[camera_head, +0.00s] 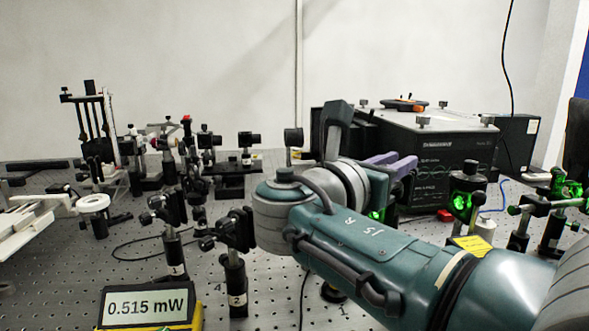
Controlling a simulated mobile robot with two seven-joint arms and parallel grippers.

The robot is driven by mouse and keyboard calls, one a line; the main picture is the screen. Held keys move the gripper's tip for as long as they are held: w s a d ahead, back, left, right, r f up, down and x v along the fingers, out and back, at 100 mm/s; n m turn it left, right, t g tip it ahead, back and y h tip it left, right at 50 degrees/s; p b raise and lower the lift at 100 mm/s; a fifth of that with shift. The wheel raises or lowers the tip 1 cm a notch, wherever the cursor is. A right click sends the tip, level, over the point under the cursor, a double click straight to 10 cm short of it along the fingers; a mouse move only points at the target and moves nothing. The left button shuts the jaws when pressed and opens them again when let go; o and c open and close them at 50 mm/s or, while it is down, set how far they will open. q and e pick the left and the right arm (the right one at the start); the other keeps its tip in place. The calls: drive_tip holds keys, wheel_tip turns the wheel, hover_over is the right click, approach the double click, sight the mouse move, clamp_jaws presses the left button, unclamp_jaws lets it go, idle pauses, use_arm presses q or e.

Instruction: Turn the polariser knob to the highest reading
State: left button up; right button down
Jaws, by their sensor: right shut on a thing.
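My right gripper (402,168), with purple fingers, is at the right of centre, in front of the black instrument box. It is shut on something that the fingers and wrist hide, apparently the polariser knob. I cannot make out the knob itself or its angle. The yellow-framed power meter (148,307) at the lower left reads 0.515 mW. A green glow (376,215) shows just below the fingers, partly behind my wrist. My left gripper is not in view.
A black instrument box (440,150) stands behind the gripper. Black optic mounts on posts (236,270) stand left of my arm. A green-lit mount (462,204) and more optics stand to the right. A yellow label (472,245) is near my forearm. Perforated bench shows at the lower left.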

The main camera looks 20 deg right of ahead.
idle(0.4)
drive_tip(key=c, duration=0.8)
unclamp_jaws()
drive_tip(key=shift+o, duration=0.2)
drive_tip(key=v, duration=0.9)
drive_tip(key=shift+a+b, duration=0.3)
drive_tip(key=shift+a, duration=0.1)
drive_tip(key=shift+s, duration=0.15)
